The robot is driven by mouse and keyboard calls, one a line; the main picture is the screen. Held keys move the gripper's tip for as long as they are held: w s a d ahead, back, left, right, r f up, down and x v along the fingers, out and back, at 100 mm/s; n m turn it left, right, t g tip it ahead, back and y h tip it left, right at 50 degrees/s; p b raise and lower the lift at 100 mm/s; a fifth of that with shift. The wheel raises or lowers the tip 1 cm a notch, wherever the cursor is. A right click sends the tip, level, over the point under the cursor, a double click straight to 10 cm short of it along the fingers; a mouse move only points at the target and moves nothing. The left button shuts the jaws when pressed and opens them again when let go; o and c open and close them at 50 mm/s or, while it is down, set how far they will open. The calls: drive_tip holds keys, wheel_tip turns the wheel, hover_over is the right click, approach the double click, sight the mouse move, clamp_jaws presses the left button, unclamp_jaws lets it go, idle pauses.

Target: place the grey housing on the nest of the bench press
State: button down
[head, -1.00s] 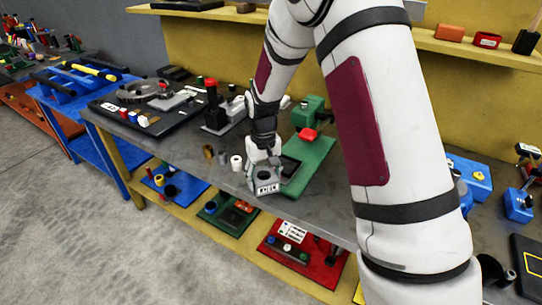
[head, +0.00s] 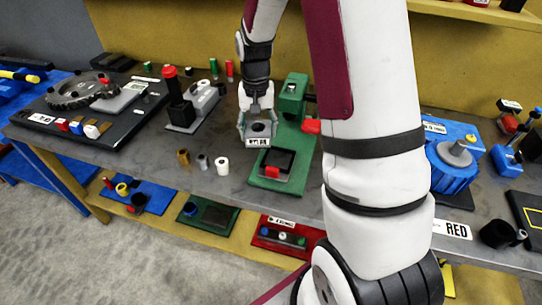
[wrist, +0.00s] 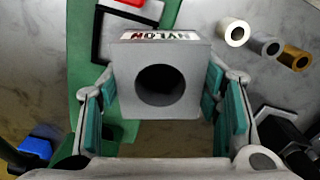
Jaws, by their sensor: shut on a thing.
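The grey housing (head: 258,141) is a block with a round hole and a printed label. My gripper (head: 258,124) is shut on it; in the wrist view the green-padded fingers flank the housing (wrist: 125,65). The green bench press (head: 292,98) stands on a green base plate with a red handle at its side. The nest (head: 291,158), a dark square frame with a red piece at its front, sits on the base's near part. The housing is left of and beyond the nest in the head view, seemingly raised. In the wrist view the nest (wrist: 97,35) partly shows beyond the housing.
Brass (head: 182,157), grey (head: 202,162) and white (head: 222,166) sleeves stand left of the base plate. A blue machine (head: 452,155) stands right of my arm. Bare bench lies in front of the sleeves.

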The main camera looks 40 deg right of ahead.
drive_tip(key=s+d+r+m, duration=0.1)
drive_tip(key=s+d+m, duration=0.2)
drive_tip(key=d, duration=0.2)
drive_tip(key=shift+f+p, duration=0.4)
drive_tip(key=shift+f, duration=4.25)
drive_tip(key=shift+f, duration=0.15)
drive_tip(key=c, duration=0.5)
unclamp_jaws()
drive_tip(key=shift+s, duration=0.1)
